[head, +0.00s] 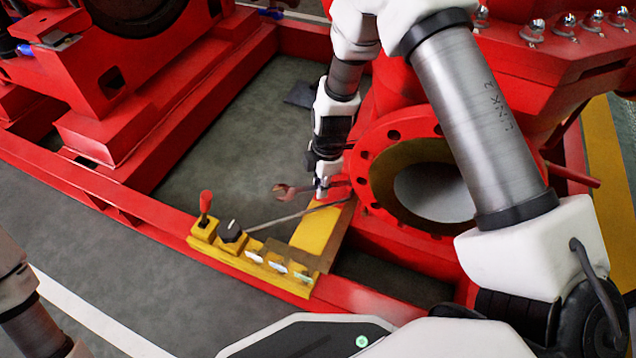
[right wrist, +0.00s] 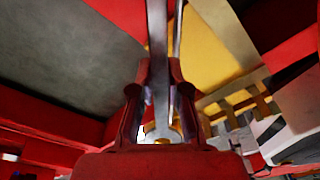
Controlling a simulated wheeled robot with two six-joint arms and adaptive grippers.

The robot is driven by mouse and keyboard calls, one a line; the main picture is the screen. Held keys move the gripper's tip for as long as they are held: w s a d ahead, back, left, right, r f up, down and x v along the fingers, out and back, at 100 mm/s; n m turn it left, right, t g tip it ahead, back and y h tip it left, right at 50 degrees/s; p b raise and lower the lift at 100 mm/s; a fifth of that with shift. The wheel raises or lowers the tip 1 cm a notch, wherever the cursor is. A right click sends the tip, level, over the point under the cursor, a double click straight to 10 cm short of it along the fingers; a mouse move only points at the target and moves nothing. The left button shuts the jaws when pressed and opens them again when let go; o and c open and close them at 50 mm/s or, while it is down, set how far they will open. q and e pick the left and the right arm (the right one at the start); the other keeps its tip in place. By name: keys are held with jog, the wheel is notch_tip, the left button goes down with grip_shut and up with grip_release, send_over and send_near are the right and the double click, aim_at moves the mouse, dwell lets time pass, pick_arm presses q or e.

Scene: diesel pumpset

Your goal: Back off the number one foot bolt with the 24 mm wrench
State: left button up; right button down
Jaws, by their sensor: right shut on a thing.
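My right gripper (head: 322,190) points down over the yellow plate beside the red pump's round flange. In the right wrist view its two fingers (right wrist: 160,105) are shut on a grey metal wrench shaft (right wrist: 157,40). The size marking on the wrench cannot be read. I cannot make out the number one foot bolt; the gripper and flange may hide it. Of my left arm only part shows at the lower left; its gripper is out of view.
A yellow tool rack (head: 255,262) with labels sits on the red base frame. It holds a red-handled tool (head: 205,203) and a black-headed tool (head: 230,231). A long grey bar (head: 295,215) runs from there towards the flange (head: 372,190). Open grey floor (head: 215,150) lies left of the gripper.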

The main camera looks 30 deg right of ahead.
jog(key=shift+s+f, duration=0.1)
jog(key=shift+s, duration=0.1)
jog(key=shift+r+p, duration=0.6)
jog(key=shift+r, duration=0.25)
